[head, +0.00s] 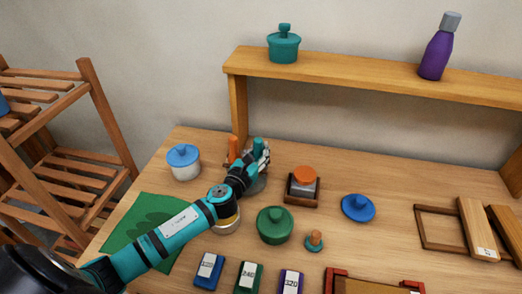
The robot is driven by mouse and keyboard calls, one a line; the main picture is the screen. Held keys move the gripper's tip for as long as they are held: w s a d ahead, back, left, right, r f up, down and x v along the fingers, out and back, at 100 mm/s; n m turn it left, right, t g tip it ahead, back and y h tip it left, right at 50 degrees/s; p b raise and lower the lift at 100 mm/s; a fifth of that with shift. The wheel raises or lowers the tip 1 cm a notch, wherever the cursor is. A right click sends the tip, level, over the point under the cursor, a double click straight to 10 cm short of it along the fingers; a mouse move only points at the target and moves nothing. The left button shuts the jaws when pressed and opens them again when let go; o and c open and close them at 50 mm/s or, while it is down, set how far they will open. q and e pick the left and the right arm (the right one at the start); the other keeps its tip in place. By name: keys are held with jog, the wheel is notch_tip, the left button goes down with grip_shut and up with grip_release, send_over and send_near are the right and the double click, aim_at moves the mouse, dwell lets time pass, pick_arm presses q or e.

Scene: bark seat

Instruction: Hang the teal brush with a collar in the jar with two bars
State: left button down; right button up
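My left gripper (262,160) reaches in from the left over the middle of the table. A teal upright handle (258,144), perhaps the teal brush, shows right at its fingers. I cannot tell whether the fingers are closed on it, and any collar is hidden. An orange upright handle (234,148) stands just left of the gripper. A grey round thing (257,185) shows under the gripper, mostly covered. A glass jar (227,225) with a yellowish base is partly hidden under my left wrist. I cannot make out bars on either. My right gripper is not in view.
A green lidded pot (274,225), an orange-topped block in a wooden tray (303,185) and a blue lid (358,207) lie right. A shelf (370,75) spans the back. Numbered blocks (208,270) line the front.

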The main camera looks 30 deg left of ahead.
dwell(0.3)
pick_arm(q)
jog(key=shift+f, duration=0.4)
dwell(0.3)
jog(key=c, duration=2)
grip_release()
jog(key=o, duration=1)
notch_tip(320, 180, up, 7)
jog(key=p, duration=0.6)
jog(key=shift+p, duration=0.4)
